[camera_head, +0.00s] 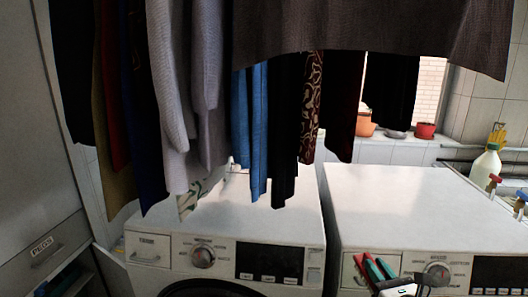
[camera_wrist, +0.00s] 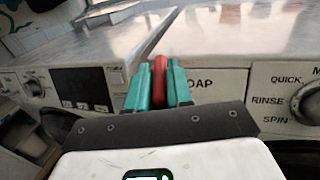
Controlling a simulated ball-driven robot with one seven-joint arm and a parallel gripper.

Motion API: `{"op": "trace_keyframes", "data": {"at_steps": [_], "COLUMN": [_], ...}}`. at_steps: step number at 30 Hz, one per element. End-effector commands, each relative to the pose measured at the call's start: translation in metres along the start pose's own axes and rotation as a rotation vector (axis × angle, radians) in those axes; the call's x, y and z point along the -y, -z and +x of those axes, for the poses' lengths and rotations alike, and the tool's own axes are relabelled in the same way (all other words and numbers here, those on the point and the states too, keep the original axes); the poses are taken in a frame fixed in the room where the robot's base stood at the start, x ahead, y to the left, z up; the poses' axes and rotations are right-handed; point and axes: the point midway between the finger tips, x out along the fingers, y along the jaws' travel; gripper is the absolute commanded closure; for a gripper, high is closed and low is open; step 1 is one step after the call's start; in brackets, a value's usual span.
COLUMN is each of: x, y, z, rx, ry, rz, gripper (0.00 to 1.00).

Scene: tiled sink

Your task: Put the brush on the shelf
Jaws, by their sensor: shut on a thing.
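My gripper (camera_head: 376,268) shows at the bottom of the head view, in front of the right washing machine. In the wrist view its two teal fingers (camera_wrist: 159,88) are closed on a narrow red thing (camera_wrist: 159,66), which looks like part of the brush. Only a small red piece shows; the rest is hidden by the fingers. The red also shows beside the fingers in the head view (camera_head: 363,268). A tiled ledge (camera_head: 390,146) under the window carries pots; I cannot tell whether it is the shelf.
Two white washing machines (camera_head: 225,215) (camera_head: 400,205) stand side by side with clear tops. Hanging clothes (camera_head: 180,90) block the upper middle. A pale bottle (camera_head: 485,166) and taps (camera_head: 494,182) are at the right. A cabinet (camera_head: 45,245) stands at the left.

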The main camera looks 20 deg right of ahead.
Motion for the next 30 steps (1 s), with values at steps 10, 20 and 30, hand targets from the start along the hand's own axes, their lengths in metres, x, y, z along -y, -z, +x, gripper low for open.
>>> {"op": "trace_keyframes", "data": {"at_steps": [10, 20, 30], "x": [-0.143, -0.232, -0.26], "y": [0.096, 0.162, 0.188], "z": [-0.033, -0.102, -0.144], "rx": [-0.006, -0.005, 0.0], "ry": [-0.132, -0.232, -0.269], "rz": [0.002, -0.001, 0.0], "gripper": [1.0, 1.0, 1.0]}}
